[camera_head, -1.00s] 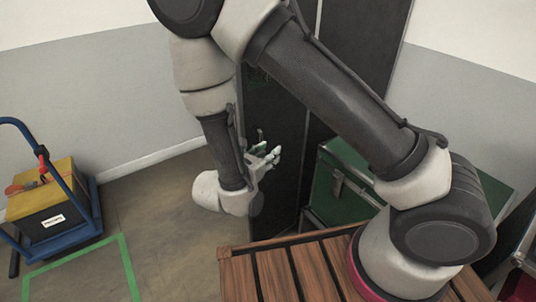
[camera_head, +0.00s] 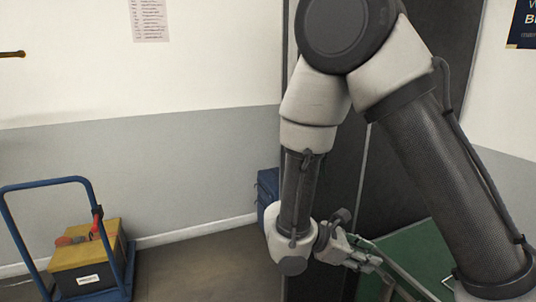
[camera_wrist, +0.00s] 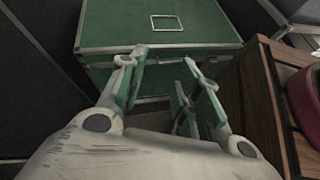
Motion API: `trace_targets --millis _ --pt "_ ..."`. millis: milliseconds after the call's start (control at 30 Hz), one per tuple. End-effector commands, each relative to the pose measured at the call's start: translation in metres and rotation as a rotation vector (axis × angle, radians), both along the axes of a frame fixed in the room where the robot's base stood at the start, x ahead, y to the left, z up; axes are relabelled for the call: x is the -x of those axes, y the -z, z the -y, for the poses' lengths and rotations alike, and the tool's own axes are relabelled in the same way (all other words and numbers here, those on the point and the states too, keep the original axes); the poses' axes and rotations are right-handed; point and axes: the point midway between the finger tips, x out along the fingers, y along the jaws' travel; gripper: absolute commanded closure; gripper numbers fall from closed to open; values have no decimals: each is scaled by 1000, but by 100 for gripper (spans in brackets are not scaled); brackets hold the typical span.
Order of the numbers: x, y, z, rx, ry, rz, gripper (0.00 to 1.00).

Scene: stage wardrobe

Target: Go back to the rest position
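My gripper (camera_head: 368,262) shows low in the head view, at the end of my folded arm, in front of a dark panel and near a green case. In the wrist view my gripper (camera_wrist: 163,62) has its two fingers apart, with nothing between them. The green case (camera_wrist: 210,22) with metal edges and a small framed plate lies beyond the fingertips. I cannot tell how far off it is. My arm hides part of the dark panel.
A blue cart (camera_head: 128,268) carrying a yellow and black box (camera_head: 85,268) stands at the left. A blue object (camera_head: 267,190) is partly hidden behind my arm. A wooden slatted surface (camera_wrist: 262,95) is right of my gripper. Bare floor lies between cart and arm.

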Motion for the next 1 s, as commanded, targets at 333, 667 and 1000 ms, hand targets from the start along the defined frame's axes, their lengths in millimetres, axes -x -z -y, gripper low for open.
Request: trace_targets --millis 333,667,1000 --pt "55 -79 45 -559 712 266 67" --pt "85 -161 76 -1057 1152 646 67" --pt "110 -214 124 -1206 1248 974 67"
